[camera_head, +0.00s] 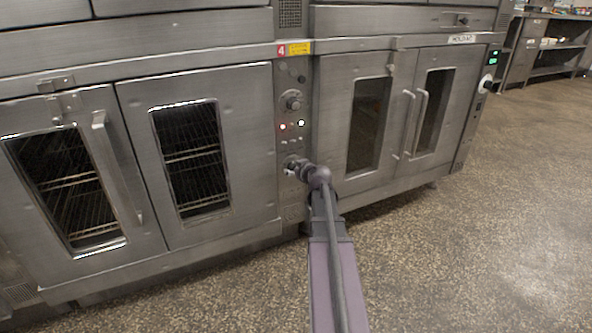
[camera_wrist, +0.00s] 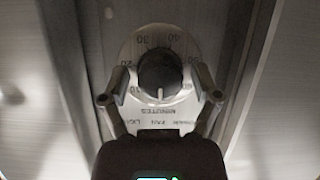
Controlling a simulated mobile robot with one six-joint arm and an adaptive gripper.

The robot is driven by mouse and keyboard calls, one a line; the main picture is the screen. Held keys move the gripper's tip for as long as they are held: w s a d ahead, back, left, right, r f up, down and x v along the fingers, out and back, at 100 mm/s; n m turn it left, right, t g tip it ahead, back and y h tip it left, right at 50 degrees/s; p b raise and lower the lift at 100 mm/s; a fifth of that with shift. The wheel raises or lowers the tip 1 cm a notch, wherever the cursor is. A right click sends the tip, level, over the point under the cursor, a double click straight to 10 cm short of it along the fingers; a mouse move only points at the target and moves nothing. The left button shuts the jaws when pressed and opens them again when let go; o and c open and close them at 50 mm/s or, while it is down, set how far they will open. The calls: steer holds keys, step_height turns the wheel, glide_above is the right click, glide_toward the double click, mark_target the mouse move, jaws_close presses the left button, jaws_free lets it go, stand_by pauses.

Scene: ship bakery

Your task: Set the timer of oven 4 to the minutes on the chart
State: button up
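Oven 4 (camera_head: 195,150) is the steel oven at the left, with its number label (camera_head: 282,50) on the control panel. In the wrist view, the timer knob (camera_wrist: 160,72) is a round black knob with a white pointer line. The line points down in the picture, toward the upside-down word MINUTES. The dial plate (camera_wrist: 138,52) shows 20, 30 and 40 around the knob's upper side. My gripper (camera_wrist: 160,85) is open, its fingers on either side of the knob with visible gaps. In the head view, my gripper (camera_head: 297,168) is at the panel's lower part, hiding most of the timer. No chart is visible.
Another knob (camera_head: 291,102) and lit red and white lamps (camera_head: 283,126) sit above on the panel. A holding cabinet (camera_head: 400,120) with door handles stands to the right. Speckled floor (camera_head: 480,220) is clear in front. Steel shelving (camera_head: 548,50) stands at far right.

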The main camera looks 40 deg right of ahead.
steer(key=c, duration=0.7)
steer(key=shift+c, duration=0.2)
steer(key=shift+w+m+y, duration=0.1)
steer(key=shift+m+y, duration=0.2)
steer(key=shift+m, duration=0.1)
steer(key=m+y+b, duration=0.1)
steer(key=m+y, duration=0.1)
steer(key=shift+d+m+t, duration=0.1)
steer(key=shift+m+t, duration=0.3)
steer(key=shift+w+m+t+y+b, duration=0.1)
steer(key=shift+m+t+y+b, duration=0.5)
steer(key=shift+m, duration=0.8)
steer(key=o, duration=1.1)
